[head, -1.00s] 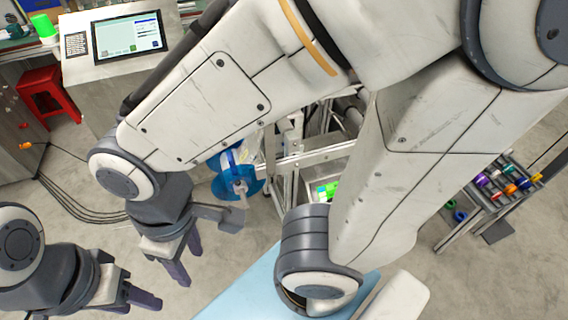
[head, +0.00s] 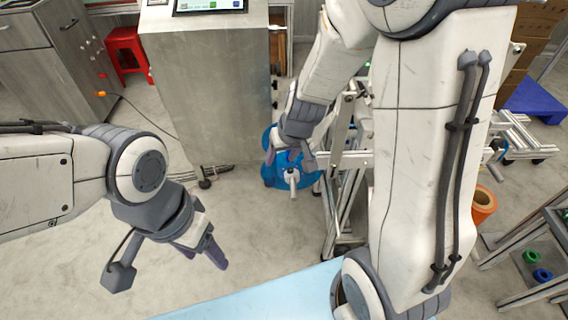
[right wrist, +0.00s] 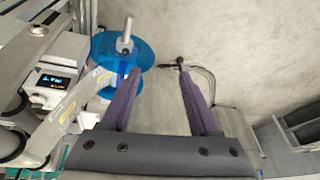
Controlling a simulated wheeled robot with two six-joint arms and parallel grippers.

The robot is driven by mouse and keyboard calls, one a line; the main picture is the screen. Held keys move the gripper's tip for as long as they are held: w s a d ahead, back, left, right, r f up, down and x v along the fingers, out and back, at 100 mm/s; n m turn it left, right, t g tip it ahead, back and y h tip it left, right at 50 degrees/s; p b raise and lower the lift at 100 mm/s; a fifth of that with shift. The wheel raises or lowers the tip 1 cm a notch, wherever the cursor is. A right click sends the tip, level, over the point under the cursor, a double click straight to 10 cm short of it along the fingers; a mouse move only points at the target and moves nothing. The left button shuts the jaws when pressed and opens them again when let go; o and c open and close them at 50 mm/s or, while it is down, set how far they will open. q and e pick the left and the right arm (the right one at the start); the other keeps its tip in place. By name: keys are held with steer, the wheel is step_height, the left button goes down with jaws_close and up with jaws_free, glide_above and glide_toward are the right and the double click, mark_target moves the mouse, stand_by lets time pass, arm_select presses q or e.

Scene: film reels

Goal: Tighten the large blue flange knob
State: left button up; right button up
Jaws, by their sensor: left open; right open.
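The large blue flange (head: 270,172) is on the metal frame in the middle of the head view, with a pale grey knob or shaft end (head: 291,181) at its centre. In the right wrist view the blue flange (right wrist: 108,47) is at upper left, with the grey knob (right wrist: 126,32) standing out from it. My right gripper (right wrist: 160,74) is open and empty, its left fingertip overlapping the flange's lower edge in that view; contact cannot be told. In the head view my right arm partly hides the flange. My left gripper (head: 205,258) is open and empty, left of the flange.
A grey cabinet (head: 205,90) with a screen stands behind the flange. The metal frame (head: 350,160) is right of it. A red stool (head: 125,50) is at the back left. A light blue surface (head: 270,300) lies at the front. Cables (head: 205,178) run on the floor.

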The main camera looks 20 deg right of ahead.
steer(key=w+f+t, duration=0.1)
steer(key=w+f, duration=0.2)
steer(key=w, duration=0.3)
steer(key=m+g+h, duration=0.1)
steer(key=m+h, duration=0.1)
steer(key=h, duration=0.2)
glide_above(290, 170)
steer(key=s+a, duration=0.3)
steer(key=s, duration=0.1)
step_height(290, 170, down, 12)
steer(key=b+x, duration=0.4)
steer(key=x, duration=0.5)
steer(key=shift+s+a, duration=0.15)
steer(key=shift+s, duration=0.05)
steer(key=shift+b+x, duration=0.3)
steer(key=shift+x, duration=0.5)
steer(key=shift+c, duration=0.4)
jaws_close()
